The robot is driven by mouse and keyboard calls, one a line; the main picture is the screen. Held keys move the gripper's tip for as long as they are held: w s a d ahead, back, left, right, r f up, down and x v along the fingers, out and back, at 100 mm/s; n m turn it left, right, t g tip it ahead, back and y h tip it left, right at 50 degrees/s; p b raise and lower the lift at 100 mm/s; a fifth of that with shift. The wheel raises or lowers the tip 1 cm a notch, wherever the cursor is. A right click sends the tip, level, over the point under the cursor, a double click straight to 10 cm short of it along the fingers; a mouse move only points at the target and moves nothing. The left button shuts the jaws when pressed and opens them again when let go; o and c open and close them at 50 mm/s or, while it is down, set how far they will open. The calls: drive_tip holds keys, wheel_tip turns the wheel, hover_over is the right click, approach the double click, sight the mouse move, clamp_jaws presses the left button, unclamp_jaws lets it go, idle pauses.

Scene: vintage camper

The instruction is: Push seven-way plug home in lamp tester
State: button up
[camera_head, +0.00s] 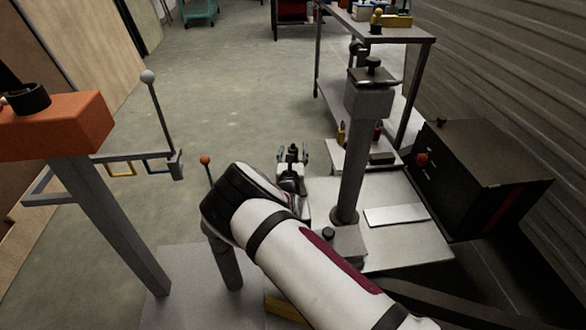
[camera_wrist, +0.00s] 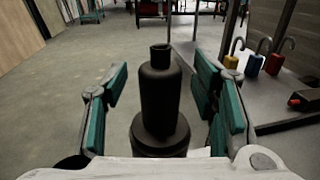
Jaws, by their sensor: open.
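My gripper (camera_head: 292,156) is open, with its teal-padded fingers spread; they also show in the wrist view (camera_wrist: 165,105). A black stepped cylinder (camera_wrist: 162,100) with a hollow top stands upright between the fingers, with gaps on both sides. It may be the seven-way plug, but I cannot tell for sure. Its lower end is hidden behind the white wrist edge. No lamp tester can be made out with certainty. An orange box (camera_head: 60,125) on a grey post, with a dark round fitting (camera_head: 27,99) on top, stands at the left in the head view.
A thick grey post (camera_head: 355,165) with a clamp-like head stands just right of my gripper. A black drawer cabinet (camera_head: 485,175) is at the right. A lever with a grey ball (camera_head: 148,77) rises at the left. Padlocks (camera_wrist: 252,65) lie at the wrist view's right.

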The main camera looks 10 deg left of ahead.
drive_tip(key=shift+w, duration=0.2)
clamp_jaws()
drive_tip(key=shift+r, duration=0.15)
